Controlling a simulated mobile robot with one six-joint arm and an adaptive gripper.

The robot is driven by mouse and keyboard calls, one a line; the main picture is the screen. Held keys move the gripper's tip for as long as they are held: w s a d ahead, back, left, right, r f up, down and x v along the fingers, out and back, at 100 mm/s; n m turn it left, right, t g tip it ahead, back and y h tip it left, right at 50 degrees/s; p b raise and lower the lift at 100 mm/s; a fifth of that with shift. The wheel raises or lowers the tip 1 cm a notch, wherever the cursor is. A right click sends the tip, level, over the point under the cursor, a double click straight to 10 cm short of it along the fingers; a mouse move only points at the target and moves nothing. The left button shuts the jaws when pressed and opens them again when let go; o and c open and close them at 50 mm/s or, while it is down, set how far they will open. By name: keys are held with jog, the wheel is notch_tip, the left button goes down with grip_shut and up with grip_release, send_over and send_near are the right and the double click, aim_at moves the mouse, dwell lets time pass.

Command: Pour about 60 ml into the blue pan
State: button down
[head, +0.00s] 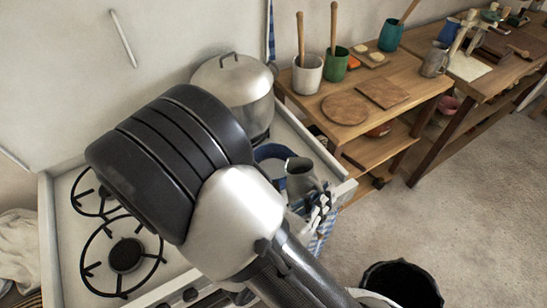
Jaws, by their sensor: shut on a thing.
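The blue pan (268,152) sits on the right part of the white stove top, mostly hidden behind my arm and a grey jug. Only part of its blue wall shows. The grey jug (302,182) is beside the pan, near the stove's right edge, with its dark mouth facing up. My gripper (318,205) is at the jug's right side and shut on it. The contact is partly hidden. I cannot tell whether the jug touches the stove, nor what is inside the jug or pan.
A large lidded metal pot (233,85) stands at the back of the stove (338,188). A wooden table (408,68) to the right holds cups with utensils and boards. A black bin (402,284) stands on the floor at the front. The floor at the right is clear.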

jog(key=shift+s+d+r+m+p, duration=0.2)
jog(key=shift+r+m+p, duration=0.1)
jog(key=shift+p, duration=0.3)
jog(key=shift+s+d+m+p, duration=0.2)
jog(key=shift+s+m+p, duration=0.15)
jog(key=shift+m+p, duration=0.25)
jog(key=shift+s+d+f+m+t, duration=0.35)
jog(key=shift+s+m+t, duration=0.1)
jog(key=shift+m, duration=0.55)
dwell(1.0)
